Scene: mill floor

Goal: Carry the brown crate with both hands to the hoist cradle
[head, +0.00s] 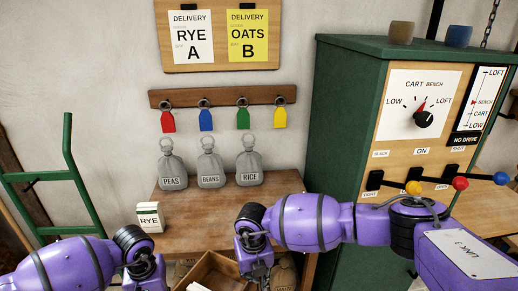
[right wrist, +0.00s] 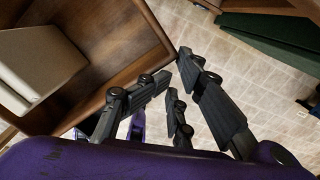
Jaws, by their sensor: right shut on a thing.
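The brown crate (head: 212,266) shows at the bottom edge of the head view, in front of the wooden bench, mostly cut off. In the right wrist view the crate (right wrist: 128,52) fills the upper left, with a pale box (right wrist: 40,65) inside. My right gripper (head: 262,272) is at the crate's right side, shut on its wall; its dark fingers (right wrist: 178,92) show beside the rim in the wrist view. My left gripper (head: 147,274) is only partly in the head view, left of the crate; its fingertips are hidden below the edge. I cannot make out the hoist cradle.
The wooden bench (head: 180,208) holds three grey weights or sacks (head: 211,170) and a RYE card box (head: 149,217). A green cabinet (head: 340,110) with a dial and levers stands at right. A green hand truck (head: 70,180) leans at left. Tiled floor (right wrist: 270,85) is clear beside the crate.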

